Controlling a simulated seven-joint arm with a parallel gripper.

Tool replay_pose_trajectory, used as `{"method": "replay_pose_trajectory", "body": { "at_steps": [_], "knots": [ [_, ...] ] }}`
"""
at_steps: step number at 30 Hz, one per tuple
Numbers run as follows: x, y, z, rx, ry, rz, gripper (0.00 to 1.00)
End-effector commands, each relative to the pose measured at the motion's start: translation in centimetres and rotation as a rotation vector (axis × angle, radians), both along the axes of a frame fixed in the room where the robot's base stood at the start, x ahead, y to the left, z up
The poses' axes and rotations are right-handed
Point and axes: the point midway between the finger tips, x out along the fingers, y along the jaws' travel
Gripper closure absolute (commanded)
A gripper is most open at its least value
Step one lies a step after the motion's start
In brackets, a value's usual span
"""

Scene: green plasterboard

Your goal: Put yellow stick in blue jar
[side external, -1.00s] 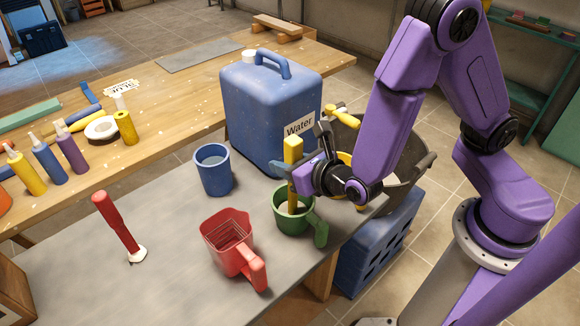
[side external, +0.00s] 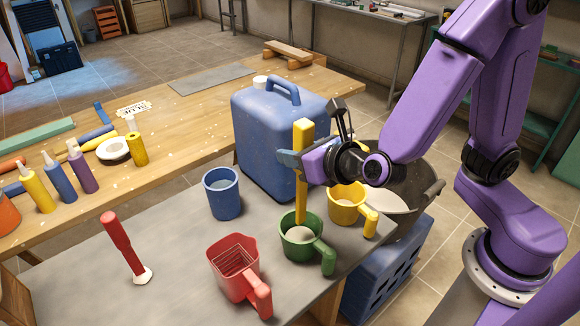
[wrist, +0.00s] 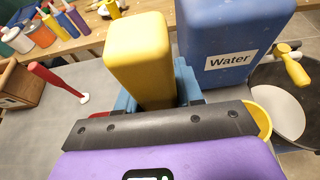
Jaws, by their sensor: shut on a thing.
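The yellow stick (side external: 301,195) is upright in my gripper (side external: 303,160), which is shut on its upper part. The stick's top fills the middle of the wrist view (wrist: 140,60). Its lower end is at the far rim of the green jar (side external: 296,250); I cannot tell whether it is just inside or just above. The blue jar (side external: 223,202) stands upright on the grey table, left of the stick and apart from it. Something pale shows inside the blue jar.
A red jar (side external: 235,275) stands in front, and a yellow jar (side external: 346,208) stands right of the green one. The blue water canister (side external: 265,150) stands behind my gripper. A red-handled tool (side external: 122,243) stands at left. The table between it and the blue jar is clear.

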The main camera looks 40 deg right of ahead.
Motion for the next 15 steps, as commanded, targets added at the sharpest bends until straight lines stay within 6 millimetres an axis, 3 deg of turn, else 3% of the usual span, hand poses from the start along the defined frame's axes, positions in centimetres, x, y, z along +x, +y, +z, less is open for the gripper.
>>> {"method": "replay_pose_trajectory", "body": {
  "at_steps": [15],
  "knots": [
    [0.1, 0.2, 6.0, 0.004, 0.0, 0.0, 0.95]
  ]
}}
